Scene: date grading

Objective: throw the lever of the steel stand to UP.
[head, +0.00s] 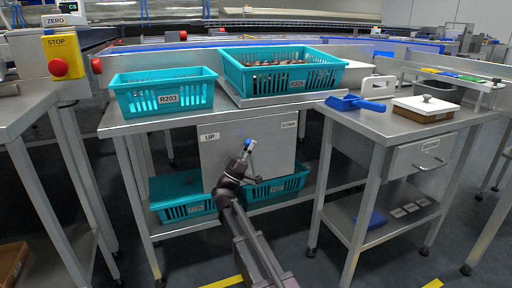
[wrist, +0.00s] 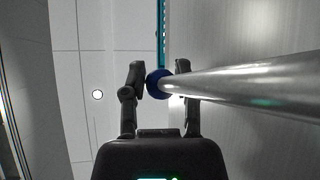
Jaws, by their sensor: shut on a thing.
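The steel stand (head: 222,151) has a plain front panel with an UP label (head: 209,137) at its upper left and a DOWN label (head: 289,125) at its upper right. The lever's blue knob (head: 248,144) shows in front of the panel, between the two labels. My gripper (head: 246,158) is at the knob, with my arm reaching up from below. In the wrist view the blue knob (wrist: 157,84) sits between the fingers of my gripper (wrist: 160,88), and the lever's shiny rod (wrist: 250,82) runs off to the right. The lever's pivot is not clear in the head view.
A side table at right holds a blue scoop (head: 355,103) and a white-lidded box (head: 425,105). A red stop button (head: 59,67) is at left.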

